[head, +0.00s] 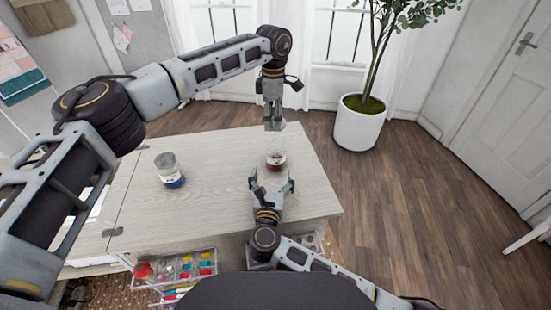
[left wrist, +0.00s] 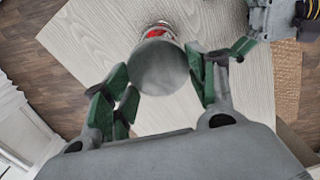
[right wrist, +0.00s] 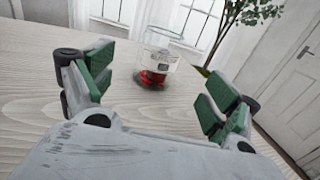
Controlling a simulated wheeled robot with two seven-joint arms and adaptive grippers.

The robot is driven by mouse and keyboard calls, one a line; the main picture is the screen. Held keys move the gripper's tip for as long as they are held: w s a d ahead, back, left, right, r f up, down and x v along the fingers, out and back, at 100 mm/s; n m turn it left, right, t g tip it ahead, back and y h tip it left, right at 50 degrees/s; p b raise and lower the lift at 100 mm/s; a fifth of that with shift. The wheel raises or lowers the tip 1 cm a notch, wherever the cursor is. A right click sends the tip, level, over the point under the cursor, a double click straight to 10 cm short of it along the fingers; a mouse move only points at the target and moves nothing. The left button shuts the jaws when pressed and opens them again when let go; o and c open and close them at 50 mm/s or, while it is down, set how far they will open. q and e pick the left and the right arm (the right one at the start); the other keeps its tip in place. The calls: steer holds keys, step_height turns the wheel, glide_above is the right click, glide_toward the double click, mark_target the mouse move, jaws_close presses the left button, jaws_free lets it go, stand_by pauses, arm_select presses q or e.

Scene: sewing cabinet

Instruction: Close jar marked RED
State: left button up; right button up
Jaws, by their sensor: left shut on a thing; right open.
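The jar with red contents (head: 276,161) stands upright on the table near its right side. In the right wrist view this clear jar (right wrist: 160,50) has a label, red at its base and no lid on its rim. My left gripper (head: 272,118) is shut on a round grey lid (left wrist: 158,68) and holds it above the red jar, apart from it. In the left wrist view the lid hides most of the jar. My right gripper (head: 271,183) is open on the near side of the red jar, with the jar beyond its fingertips (right wrist: 155,88).
A second jar with blue contents (head: 170,172) stands on the left of the table (head: 215,190). An open drawer of colourful sewing items (head: 180,270) juts out below the near edge. A potted plant (head: 357,125) stands on the floor behind right. The tabletop between the jars is clear.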

mark_target(275, 158)
steer(key=shift+w+d, duration=0.15)
steer(key=shift+w, duration=1.75)
steer(key=shift+w+d, duration=0.2)
steer(key=shift+w, duration=1.65)
steer(key=shift+w+d, duration=0.15)
steer(key=shift+w, duration=1.75)
steer(key=shift+c, duration=0.4)
steer(key=c, duration=1.5)
arm_select(q)
steer(key=shift+f, duration=2.45)
